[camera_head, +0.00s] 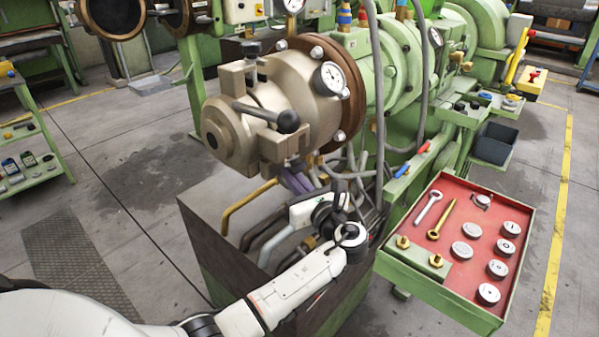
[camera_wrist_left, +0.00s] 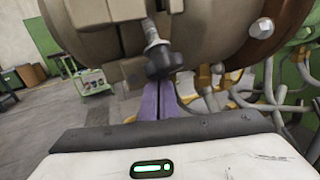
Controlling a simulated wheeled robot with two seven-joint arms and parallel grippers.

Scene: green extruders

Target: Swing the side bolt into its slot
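The bronze extruder head (camera_head: 290,90) carries a side bolt with a black knob (camera_head: 288,121). Its shank sticks out from the head toward the lower right in the head view. Slotted lugs (camera_head: 283,148) sit on the head's rim; which slot belongs to the bolt is unclear. My left gripper (camera_head: 296,181) is below the knob, its purple fingers (camera_wrist_left: 160,101) close together with a thin gap. The knob hides their tips. My right gripper is out of view.
Bent pipes (camera_head: 250,205) and hoses crowd the space around my left wrist, above a dark open-topped box (camera_head: 200,215). A red-lined tray (camera_head: 475,225) with discs and bolts stands at the right. A gauge (camera_head: 332,77) projects from the head. Open floor lies left.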

